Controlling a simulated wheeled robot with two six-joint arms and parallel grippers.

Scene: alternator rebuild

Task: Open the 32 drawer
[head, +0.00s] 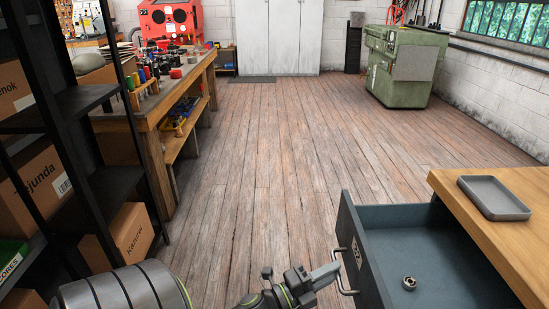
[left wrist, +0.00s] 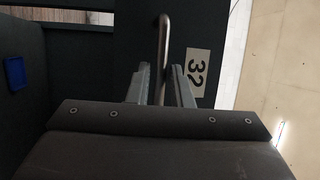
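The 32 drawer (head: 372,262) is a dark blue-grey drawer standing pulled well out from under the wooden bench top at the right of the head view. Its white 32 label (left wrist: 198,72) shows in the left wrist view, on the front beside the handle. The metal bar handle (left wrist: 164,45) runs between the two fingers of my left gripper (left wrist: 160,82). In the head view my left gripper (head: 328,274) meets the handle (head: 346,277) from the left. My right gripper is not in view.
A small metal ring-like part (head: 409,283) lies in the open drawer. A grey tray (head: 494,197) sits on the wooden bench top (head: 450,182). A black shelf with boxes (head: 38,186) and a workbench (head: 150,110) stand at the left. The middle floor is clear.

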